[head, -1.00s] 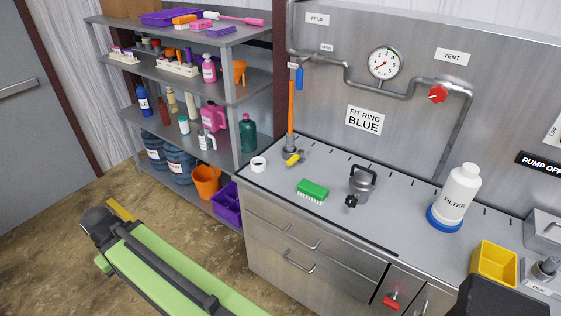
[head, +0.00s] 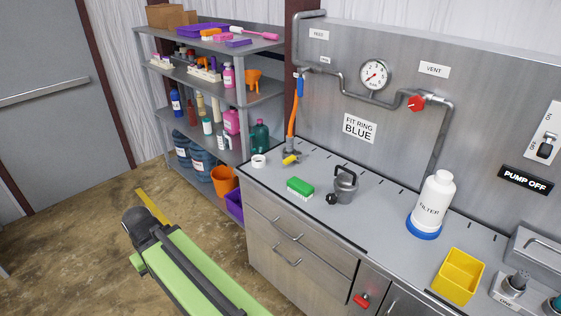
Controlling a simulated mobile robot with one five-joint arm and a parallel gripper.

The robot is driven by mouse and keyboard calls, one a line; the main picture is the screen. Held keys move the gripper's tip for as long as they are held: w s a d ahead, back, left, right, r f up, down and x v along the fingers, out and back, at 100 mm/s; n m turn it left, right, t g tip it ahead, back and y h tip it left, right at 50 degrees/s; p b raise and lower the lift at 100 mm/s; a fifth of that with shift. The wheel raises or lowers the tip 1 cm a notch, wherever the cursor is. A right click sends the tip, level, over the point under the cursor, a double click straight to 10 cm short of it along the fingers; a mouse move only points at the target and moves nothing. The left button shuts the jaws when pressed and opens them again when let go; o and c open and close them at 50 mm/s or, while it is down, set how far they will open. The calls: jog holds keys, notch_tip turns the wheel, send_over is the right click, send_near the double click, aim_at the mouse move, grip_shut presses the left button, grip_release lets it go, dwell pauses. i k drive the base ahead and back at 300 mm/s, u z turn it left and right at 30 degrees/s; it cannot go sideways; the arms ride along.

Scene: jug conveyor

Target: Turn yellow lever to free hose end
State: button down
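The yellow lever (head: 291,159) sits low on a grey fitting (head: 291,151) at the back left of the steel counter. It points toward the front right. The orange hose (head: 292,119) rises from this fitting to a pipe outlet with a blue handle (head: 300,87) on the wall panel. The hose's lower end meets the fitting; the exact joint is too small to make out. My green and black arm shows at the lower left, well short of the counter and apart from the lever. My gripper is not in view.
A white ring (head: 259,161), a green brush (head: 300,187), a metal jug (head: 343,184), a filter bottle (head: 435,200) and a yellow bin (head: 458,276) stand on the counter (head: 385,225). A loaded shelf (head: 208,93) stands to its left. The floor before the drawers is open.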

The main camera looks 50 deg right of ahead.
aim_at(299, 153)
jog(key=z, duration=0.2)
jog(key=i, duration=0.9)
jog(key=u, duration=0.1)
